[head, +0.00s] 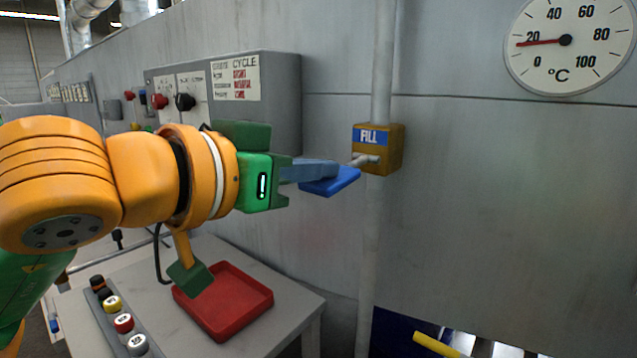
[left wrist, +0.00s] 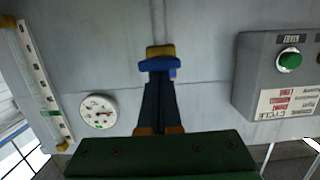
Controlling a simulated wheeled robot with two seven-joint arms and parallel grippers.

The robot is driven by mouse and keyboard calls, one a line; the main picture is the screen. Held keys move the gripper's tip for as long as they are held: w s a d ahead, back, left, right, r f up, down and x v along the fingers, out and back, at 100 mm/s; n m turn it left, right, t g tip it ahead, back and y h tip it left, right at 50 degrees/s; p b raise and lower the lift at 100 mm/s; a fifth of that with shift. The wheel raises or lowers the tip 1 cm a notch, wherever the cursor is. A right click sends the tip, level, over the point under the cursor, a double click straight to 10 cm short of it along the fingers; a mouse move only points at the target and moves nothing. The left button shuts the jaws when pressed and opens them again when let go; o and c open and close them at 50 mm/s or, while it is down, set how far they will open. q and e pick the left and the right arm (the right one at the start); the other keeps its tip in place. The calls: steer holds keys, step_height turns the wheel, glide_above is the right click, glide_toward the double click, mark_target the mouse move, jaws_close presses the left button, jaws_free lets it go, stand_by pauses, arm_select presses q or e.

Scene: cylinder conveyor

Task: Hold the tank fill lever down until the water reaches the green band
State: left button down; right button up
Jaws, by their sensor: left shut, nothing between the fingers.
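The fill valve (head: 388,150) is a brown-yellow box with a blue FILL label on a vertical pipe. Its blue lever paddle (head: 338,184) sticks out toward the left; the paddle also shows in the left wrist view (left wrist: 158,65). My left gripper (head: 334,170) is shut and empty, its grey-blue fingertips just above the paddle and overlapping it; I cannot tell whether they touch. In the left wrist view, a long pale level gauge (left wrist: 38,80) with yellow ends carries a green band (left wrist: 50,113). The water level in it is too small to read. My right gripper is out of view.
A round temperature dial (head: 566,60) is on the wall at the upper right. A grey control box (head: 280,95) with knobs is behind my left arm. Below stands a table with a red tray (head: 250,305) and a button strip.

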arm_select(q)
steer(key=shift+s+f+b, duration=0.2)
steer(key=shift+f+b, duration=0.35)
steer(key=shift+f, duration=0.6)
steer(key=shift+s+f, duration=0.15)
steer(key=shift+f, duration=0.05)
stand_by(6.7)
